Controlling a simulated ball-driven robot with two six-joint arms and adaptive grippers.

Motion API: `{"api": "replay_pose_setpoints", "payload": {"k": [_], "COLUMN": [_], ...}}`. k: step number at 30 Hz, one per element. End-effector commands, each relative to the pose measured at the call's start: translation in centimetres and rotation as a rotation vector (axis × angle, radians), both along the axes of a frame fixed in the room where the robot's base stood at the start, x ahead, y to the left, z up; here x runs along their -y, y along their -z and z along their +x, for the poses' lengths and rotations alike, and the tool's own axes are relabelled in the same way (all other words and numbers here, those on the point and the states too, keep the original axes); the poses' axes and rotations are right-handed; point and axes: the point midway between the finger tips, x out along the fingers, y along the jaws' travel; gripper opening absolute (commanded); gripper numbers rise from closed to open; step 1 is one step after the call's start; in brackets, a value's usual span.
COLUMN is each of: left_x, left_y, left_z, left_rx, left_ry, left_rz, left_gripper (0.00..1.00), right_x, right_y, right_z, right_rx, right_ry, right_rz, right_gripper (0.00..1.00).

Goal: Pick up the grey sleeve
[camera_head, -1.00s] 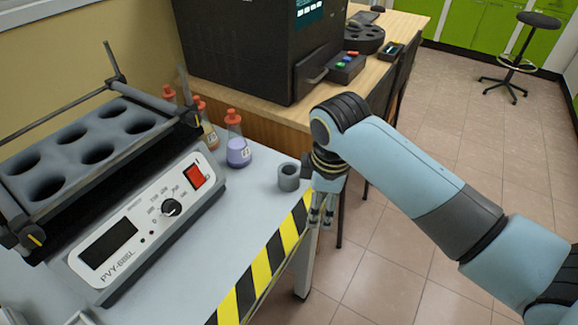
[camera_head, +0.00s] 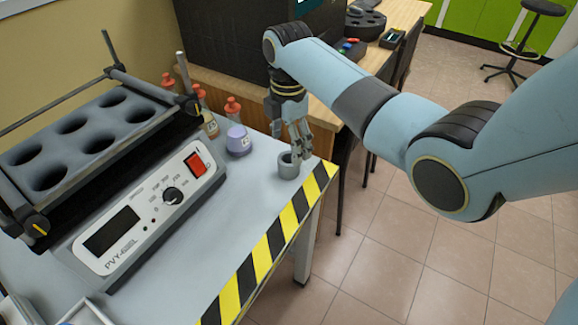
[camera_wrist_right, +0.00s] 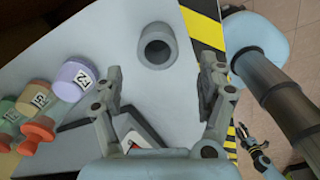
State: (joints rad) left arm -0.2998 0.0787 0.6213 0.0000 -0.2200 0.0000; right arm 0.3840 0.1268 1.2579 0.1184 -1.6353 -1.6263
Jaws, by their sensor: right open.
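The grey sleeve (camera_head: 288,166) is a short hollow cylinder standing upright near the table's corner, beside the yellow-black edge stripe. In the right wrist view the sleeve (camera_wrist_right: 156,47) shows its round open top, ahead of the fingers and roughly between their lines. My right gripper (camera_head: 297,143) is above the sleeve, pointing down, and in the head view its fingers partly overlap the sleeve's far side. In the right wrist view the right gripper (camera_wrist_right: 160,85) has its two fingers wide apart with nothing between them. My left gripper is not in the head view.
Orange-capped flasks, one with purple liquid (camera_head: 238,140), stand left of the sleeve. The shaker device (camera_head: 130,215) with its holed rack (camera_head: 85,135) fills the left of the table. The striped table edge (camera_head: 265,250) lies close to the sleeve. A black machine (camera_head: 235,40) stands behind.

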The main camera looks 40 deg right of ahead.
Motion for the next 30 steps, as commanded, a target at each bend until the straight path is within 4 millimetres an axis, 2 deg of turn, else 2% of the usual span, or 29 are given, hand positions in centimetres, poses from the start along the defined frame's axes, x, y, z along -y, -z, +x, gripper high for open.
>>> {"api": "replay_pose_setpoints", "payload": {"k": [10,19,28,30], "left_x": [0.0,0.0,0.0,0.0], "left_y": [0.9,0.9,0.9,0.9], "left_z": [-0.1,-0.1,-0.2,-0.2], "left_rx": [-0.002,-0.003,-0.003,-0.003], "left_ry": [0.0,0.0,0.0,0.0], "left_rz": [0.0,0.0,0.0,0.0], "left_gripper": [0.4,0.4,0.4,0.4], "right_x": [0.3,0.3,0.3,0.3], "right_y": [4.8,5.2,5.2,5.2], "right_z": [0.2,0.3,0.3,0.3], "right_rx": [-0.001,0.002,0.001,0.001], "right_ry": [0.0,0.0,0.001,0.001], "right_rz": [0.0,0.0,0.0,0.0], "right_gripper": [0.75,0.75,0.36,0.34]}}
